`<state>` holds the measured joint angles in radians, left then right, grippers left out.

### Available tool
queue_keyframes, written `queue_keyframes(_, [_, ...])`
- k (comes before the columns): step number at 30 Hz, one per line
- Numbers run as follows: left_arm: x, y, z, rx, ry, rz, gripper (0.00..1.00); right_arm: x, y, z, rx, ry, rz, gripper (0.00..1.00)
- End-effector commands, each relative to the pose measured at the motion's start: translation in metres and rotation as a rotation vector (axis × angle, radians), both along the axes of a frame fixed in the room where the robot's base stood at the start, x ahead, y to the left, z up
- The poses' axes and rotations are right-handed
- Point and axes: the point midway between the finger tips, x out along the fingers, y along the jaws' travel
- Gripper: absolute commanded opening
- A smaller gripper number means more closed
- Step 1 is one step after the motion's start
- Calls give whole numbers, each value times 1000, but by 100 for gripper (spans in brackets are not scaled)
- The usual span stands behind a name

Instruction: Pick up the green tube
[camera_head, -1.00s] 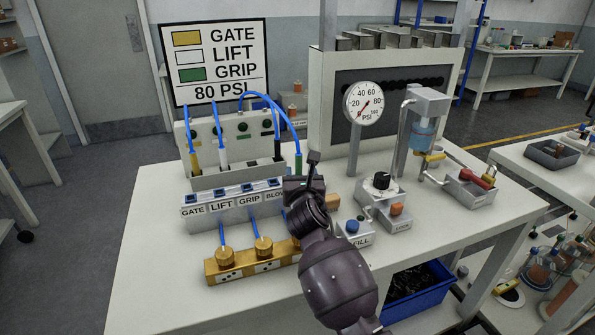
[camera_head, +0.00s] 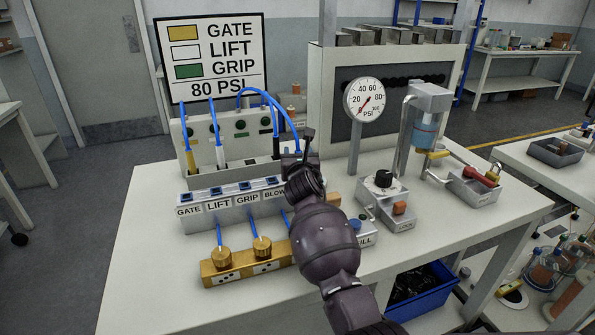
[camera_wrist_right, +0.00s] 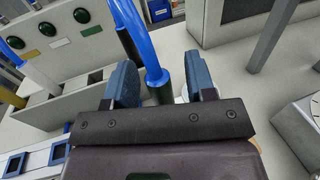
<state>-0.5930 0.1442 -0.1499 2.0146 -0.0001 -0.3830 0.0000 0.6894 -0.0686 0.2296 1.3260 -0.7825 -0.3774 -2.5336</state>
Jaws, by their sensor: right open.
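The green tube is a blue hose (camera_head: 287,117) with a dark green lower end. In the head view my right gripper (camera_head: 298,152) covers that end. In the right wrist view the dark green end (camera_wrist_right: 162,92) sits between the two blue fingers of my right gripper (camera_wrist_right: 161,86), nearer the left finger. The gripper is open, with visible room on the right side of the tube. I cannot tell whether the left finger touches it. The bottom of the tube is hidden behind the gripper body. My left gripper is not in view.
A black-ended tube (camera_head: 276,146) stands just left of the green one; white-ended (camera_head: 220,155) and yellow-ended (camera_head: 190,162) tubes stand farther left. A labelled switch block (camera_head: 228,207) is in front. A pressure gauge (camera_head: 365,101) and button boxes are on the right.

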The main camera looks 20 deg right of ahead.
Motion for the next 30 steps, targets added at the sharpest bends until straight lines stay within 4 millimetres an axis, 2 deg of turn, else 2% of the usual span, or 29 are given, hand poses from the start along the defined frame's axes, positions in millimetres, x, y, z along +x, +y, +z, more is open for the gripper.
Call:
queue_keyframes(4, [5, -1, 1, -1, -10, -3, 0, 9, -2, -1, 1, 0, 1, 50])
queue_keyframes(12, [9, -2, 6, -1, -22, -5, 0, 10, -2, 1, 0, -1, 1, 50])
queue_keyframes(14, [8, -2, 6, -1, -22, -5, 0, 10, -2, 1, 1, -1, 0, 43])
queue_keyframes(22, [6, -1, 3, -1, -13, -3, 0, 10, -2, 1, 1, -1, 0, 1])
queue_keyframes(30, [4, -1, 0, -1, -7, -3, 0, 10, -2, 2, 1, -1, 0, 0])
